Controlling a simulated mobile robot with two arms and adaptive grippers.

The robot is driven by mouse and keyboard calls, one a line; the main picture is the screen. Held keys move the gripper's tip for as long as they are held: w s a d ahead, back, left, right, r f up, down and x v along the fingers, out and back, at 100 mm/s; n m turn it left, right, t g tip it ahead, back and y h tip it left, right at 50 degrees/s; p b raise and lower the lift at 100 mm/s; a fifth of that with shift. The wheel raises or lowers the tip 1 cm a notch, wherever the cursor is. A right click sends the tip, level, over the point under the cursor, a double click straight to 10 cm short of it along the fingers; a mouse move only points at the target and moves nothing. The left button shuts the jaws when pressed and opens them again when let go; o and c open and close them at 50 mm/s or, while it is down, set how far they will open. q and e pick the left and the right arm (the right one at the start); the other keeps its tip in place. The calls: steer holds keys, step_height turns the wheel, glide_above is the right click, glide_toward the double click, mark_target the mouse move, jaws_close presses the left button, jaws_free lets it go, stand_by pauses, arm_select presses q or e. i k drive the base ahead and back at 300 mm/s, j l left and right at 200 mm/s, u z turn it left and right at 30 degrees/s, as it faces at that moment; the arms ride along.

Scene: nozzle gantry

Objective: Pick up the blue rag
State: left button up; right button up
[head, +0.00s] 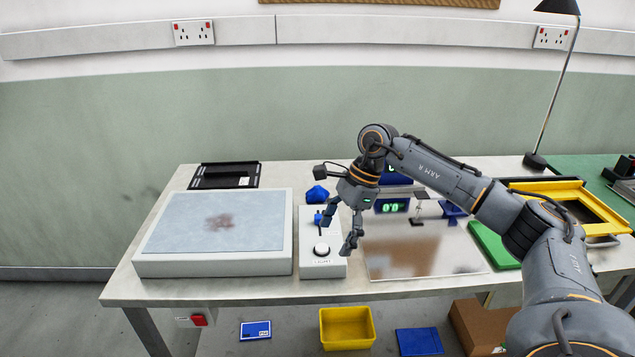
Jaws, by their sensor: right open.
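A small crumpled blue thing (317,194), which looks like the blue rag, lies on the white table behind the control box. My right gripper (340,231) is open, with its fingers pointing down above the control box. It is in front of the blue thing and to its right, apart from it in the picture. I see nothing between its fingers. My left gripper is not in view.
The white control box (327,268) has a blue knob and a round button. A reflective plate (420,255) lies right. A black frame (225,175) lies behind. A yellow bin (347,328) stands below.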

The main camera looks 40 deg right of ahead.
mark_target(316, 194)
steer(key=i+l, duration=1.05)
